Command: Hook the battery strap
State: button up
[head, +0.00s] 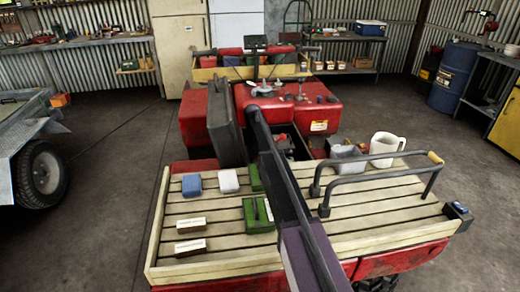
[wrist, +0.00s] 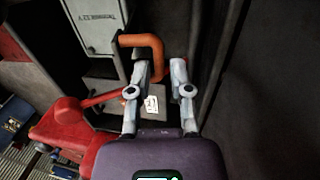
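A gap shows between bar and right finger. A red lever-like part (wrist: 100,99) is at lower left. In the head view my arm covers the gripper and much of the bay.
A dark raised panel (head: 225,120) stands left of the bay. The slatted rear rack (head: 205,212) carries blue, white and green blocks and a grey rail (head: 375,182). A trailer is at left.

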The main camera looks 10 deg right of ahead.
grip_shut()
